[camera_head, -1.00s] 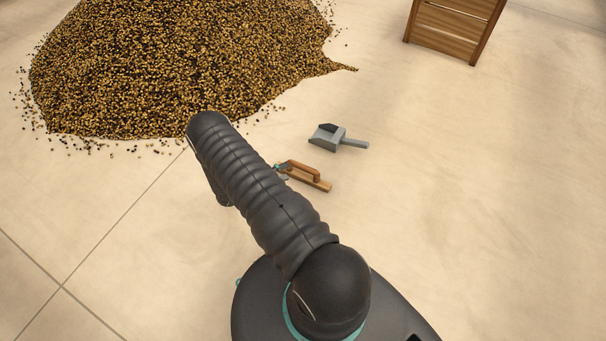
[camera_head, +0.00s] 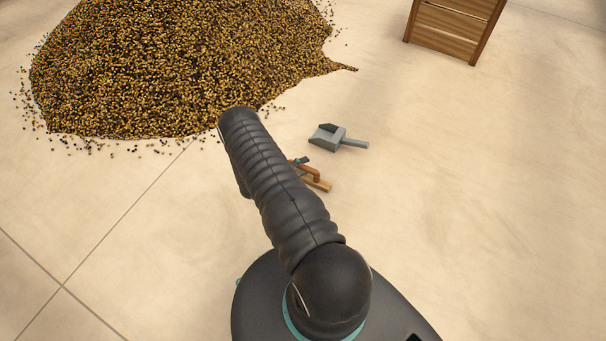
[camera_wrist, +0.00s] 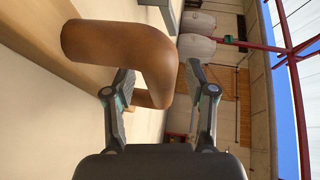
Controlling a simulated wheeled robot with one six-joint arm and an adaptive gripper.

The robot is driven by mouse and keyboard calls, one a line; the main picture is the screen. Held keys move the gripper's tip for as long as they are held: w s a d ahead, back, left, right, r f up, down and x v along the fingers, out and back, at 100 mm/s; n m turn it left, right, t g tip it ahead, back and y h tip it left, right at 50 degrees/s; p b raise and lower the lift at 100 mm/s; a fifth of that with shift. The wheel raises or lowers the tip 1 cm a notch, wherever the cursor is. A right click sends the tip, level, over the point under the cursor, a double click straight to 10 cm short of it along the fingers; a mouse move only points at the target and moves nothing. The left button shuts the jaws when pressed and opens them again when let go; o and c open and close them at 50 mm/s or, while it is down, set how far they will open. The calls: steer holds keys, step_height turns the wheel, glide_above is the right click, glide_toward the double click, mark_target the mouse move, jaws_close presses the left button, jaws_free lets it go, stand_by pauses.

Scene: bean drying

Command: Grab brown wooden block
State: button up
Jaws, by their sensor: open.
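The brown wooden block (camera_head: 322,186) lies on the floor in the head view, a flat board with a looped brown handle. It is partly hidden behind my arm. In the wrist view its rounded handle (camera_wrist: 120,48) is large and close, with the pale board (camera_wrist: 45,45) at the left. My gripper (camera_wrist: 160,78) is open. One finger overlaps the inner side of the handle's bend and the other is on its right side. I cannot tell whether either finger touches it. In the head view a bit of my gripper (camera_head: 301,161) shows at the block's far end.
A grey scoop (camera_head: 336,139) lies on the floor just beyond the block. A large heap of beans (camera_head: 170,65) fills the upper left. A wooden crate (camera_head: 455,28) stands at the upper right. The floor on the right is clear.

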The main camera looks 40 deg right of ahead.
jaws_close()
steer(key=shift+r, duration=0.15)
step_height(320, 180, up, 4)
steer(key=shift+r, duration=0.1)
steer(key=s+d+r+p, duration=0.1)
steer(key=s+r, duration=0.5)
steer(key=s, duration=0.5)
steer(key=shift+s+d+r+p, duration=0.25)
steer(key=shift+d+p, duration=0.05)
steer(key=shift+d, duration=0.1)
